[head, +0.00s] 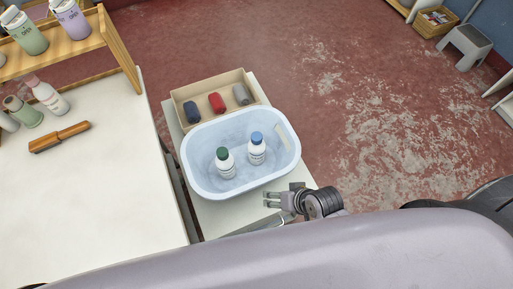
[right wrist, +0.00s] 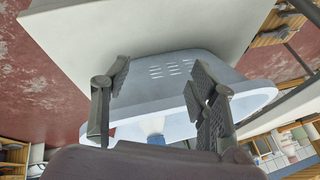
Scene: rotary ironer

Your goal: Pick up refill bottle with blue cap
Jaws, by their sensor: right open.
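The white refill bottle with a blue cap (head: 257,150) stands upright in the pale blue basin (head: 190,158), right of a similar bottle with a green cap (head: 225,163). My right gripper (head: 267,200) is outside the basin, by its near right rim, apart from the bottle. In the right wrist view my right gripper (right wrist: 160,78) has its fingers spread, with nothing held. The basin's slotted wall (right wrist: 172,88) shows between and behind the fingers, and the blue cap (right wrist: 155,139) shows low in the middle. My left gripper is not in view.
Behind the basin, a cardboard box (head: 180,93) holds dark blue, red and grey rolled items. A white table (head: 100,190) at left carries bottles, a brown-handled tool (head: 60,136) and a wooden rack (head: 120,45). Red floor lies open at right.

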